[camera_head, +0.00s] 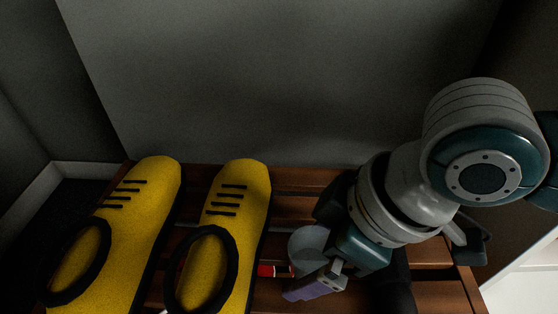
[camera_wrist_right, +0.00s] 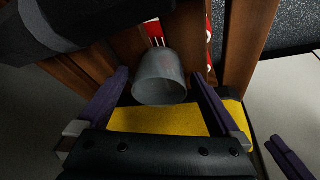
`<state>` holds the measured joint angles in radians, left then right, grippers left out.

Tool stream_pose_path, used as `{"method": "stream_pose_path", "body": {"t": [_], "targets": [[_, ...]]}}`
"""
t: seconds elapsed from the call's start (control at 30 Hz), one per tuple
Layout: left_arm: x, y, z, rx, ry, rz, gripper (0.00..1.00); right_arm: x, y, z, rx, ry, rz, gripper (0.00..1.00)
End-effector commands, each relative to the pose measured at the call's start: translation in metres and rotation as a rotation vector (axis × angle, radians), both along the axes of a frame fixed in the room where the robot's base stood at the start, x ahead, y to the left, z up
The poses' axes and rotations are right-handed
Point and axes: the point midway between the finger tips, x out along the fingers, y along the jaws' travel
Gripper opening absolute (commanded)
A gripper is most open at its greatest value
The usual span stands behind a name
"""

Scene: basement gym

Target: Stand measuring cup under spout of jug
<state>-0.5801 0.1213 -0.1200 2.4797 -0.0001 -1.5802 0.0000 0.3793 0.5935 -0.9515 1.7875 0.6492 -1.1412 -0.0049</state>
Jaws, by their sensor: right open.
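A grey cup-like vessel (camera_wrist_right: 160,80), which I take for the measuring cup, sits between the two purple fingers of my right gripper (camera_wrist_right: 158,92) in the wrist view. Its round mouth faces the camera, and gaps show on both sides. In the head view the grey vessel (camera_head: 306,243) is partly hidden by my right gripper (camera_head: 312,272), which is open over the slatted wood. I cannot make out a jug or spout in either view. Purple bars at the lower right of the wrist view look like fingers of my left gripper (camera_wrist_right: 288,158); their opening is unclear.
Two yellow shoes with black laces, a left one (camera_head: 137,215) and a right one (camera_head: 238,205), stand on the brown slatted rack (camera_head: 300,180) beside the gripper. A red and white item (camera_head: 267,271) shows partly between shoe and gripper. A grey wall (camera_head: 290,80) rises behind.

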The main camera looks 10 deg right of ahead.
Motion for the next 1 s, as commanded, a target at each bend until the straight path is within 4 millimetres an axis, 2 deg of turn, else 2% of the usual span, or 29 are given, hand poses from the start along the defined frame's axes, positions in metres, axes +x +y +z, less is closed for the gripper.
{"method": "stream_pose_path", "body": {"t": [0.2, 0.9, 0.97, 1.0], "targets": [[0.0000, -0.0014, 0.0002, -0.005, 0.000, 0.004, 0.50, 0.0006, 0.0007, 0.0002, 0.001, -0.001, 0.001, 0.99], [-0.0001, -0.0003, 0.0002, -0.001, 0.000, 0.001, 0.50, 0.0003, 0.0005, 0.0000, 0.000, 0.000, 0.000, 0.20], [-0.0001, 0.0001, 0.0002, 0.000, 0.000, -0.001, 0.50, 0.0003, 0.0004, 0.0000, 0.000, 0.000, 0.000, 0.15], [-0.0001, 0.0003, 0.0002, 0.001, 0.000, -0.001, 0.50, 0.0003, 0.0006, 0.0000, 0.000, 0.000, 0.000, 0.09]]}}
